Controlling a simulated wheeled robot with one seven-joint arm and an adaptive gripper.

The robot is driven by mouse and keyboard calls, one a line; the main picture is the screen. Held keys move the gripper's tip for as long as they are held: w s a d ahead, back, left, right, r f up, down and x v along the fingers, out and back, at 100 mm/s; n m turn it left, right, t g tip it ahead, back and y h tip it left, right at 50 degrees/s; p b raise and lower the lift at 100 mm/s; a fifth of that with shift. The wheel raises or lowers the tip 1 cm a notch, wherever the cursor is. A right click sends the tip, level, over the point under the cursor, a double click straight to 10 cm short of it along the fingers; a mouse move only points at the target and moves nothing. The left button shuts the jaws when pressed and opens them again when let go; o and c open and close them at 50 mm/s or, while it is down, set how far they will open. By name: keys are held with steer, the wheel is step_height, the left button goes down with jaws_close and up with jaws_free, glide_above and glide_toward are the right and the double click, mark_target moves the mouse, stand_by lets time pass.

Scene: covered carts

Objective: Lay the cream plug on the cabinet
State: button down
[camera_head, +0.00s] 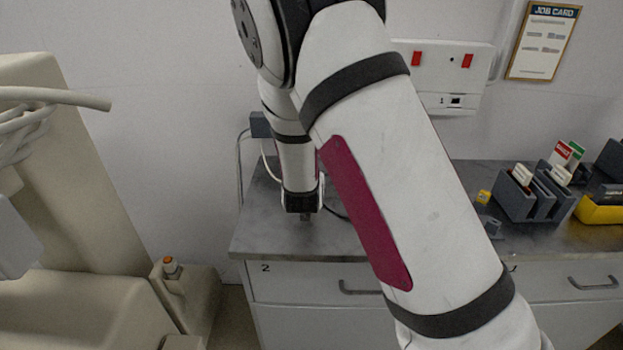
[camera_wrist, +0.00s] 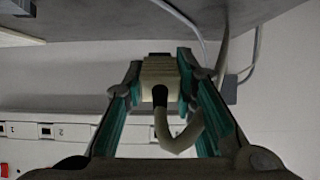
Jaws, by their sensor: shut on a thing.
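The cream plug (camera_wrist: 158,72) is between the teal-lined fingers of my gripper (camera_wrist: 160,64) in the wrist view, gripped from both sides. Its thick cream cord (camera_wrist: 178,140) curls back from a dark hole in its near end. In the head view my gripper (camera_head: 305,213) points down over the left part of the grey cabinet top (camera_head: 262,230), and the plug is not clearly visible there. The cabinet top also shows at the upper edge of the wrist view (camera_wrist: 110,22). I cannot tell whether the plug touches it.
A cable (camera_wrist: 250,55) runs near the fingers. A wall panel with red switches (camera_head: 440,62) hangs behind. Dark grey holders (camera_head: 535,195) and a yellow bin (camera_head: 598,212) stand on the right of the top. A beige machine (camera_head: 75,220) stands left. The cabinet top around my gripper looks mostly clear.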

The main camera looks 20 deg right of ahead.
steer(key=shift+f+b, duration=2.05)
steer(key=shift+f, duration=1.2)
steer(key=shift+f, duration=0.35)
